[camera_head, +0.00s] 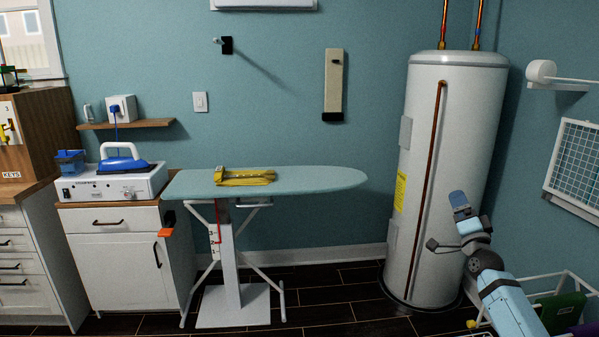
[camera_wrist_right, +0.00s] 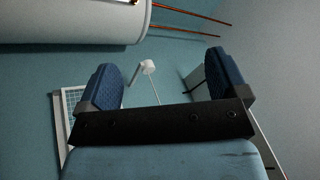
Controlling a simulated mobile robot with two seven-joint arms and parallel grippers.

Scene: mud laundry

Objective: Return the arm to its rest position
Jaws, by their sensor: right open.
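My right arm comes in from the lower right in the head view, raised in front of the water heater's right side. My right gripper (camera_head: 447,222) is small and partly turned away there. In the right wrist view my right gripper (camera_wrist_right: 170,80) shows two dark blue fingers wide apart with nothing between them. Beyond the fingers are the teal wall and a white wall fixture (camera_wrist_right: 148,67). My left gripper and left arm are not in the head view.
A white water heater (camera_head: 455,130) stands close to my right arm. A wire rack (camera_head: 575,160) hangs on the right wall above a white-railed basket (camera_head: 560,290). An ironing board (camera_head: 310,179) with a folded yellow cloth (camera_head: 245,177) stands mid-room. An iron (camera_head: 124,164) sits left.

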